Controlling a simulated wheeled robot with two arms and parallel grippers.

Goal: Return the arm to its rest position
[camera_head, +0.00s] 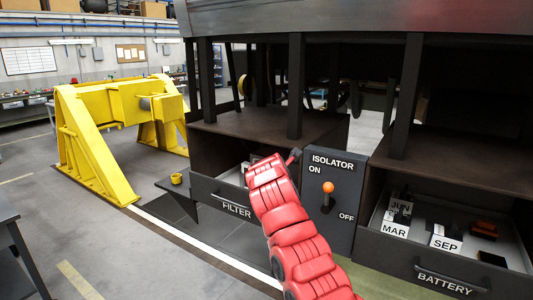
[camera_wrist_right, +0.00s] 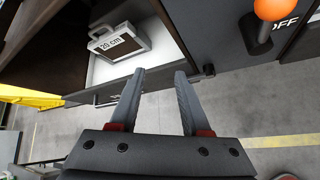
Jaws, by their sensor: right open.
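My right arm (camera_head: 290,220), in red segments, reaches up from the bottom of the head view to the front of the open FILTER drawer (camera_head: 225,198). The right gripper (camera_wrist_right: 161,73) is open and empty in the right wrist view, its two grey fingers apart near the drawer's front edge. In the head view the arm largely hides the gripper. My left gripper is not in view.
The isolator panel (camera_head: 346,172) with its orange-knobbed lever (camera_head: 328,188) is close right of the arm. The open BATTERY drawer (camera_head: 410,252) holds labelled blocks. A 20 cm case (camera_wrist_right: 120,42) lies in the filter drawer.

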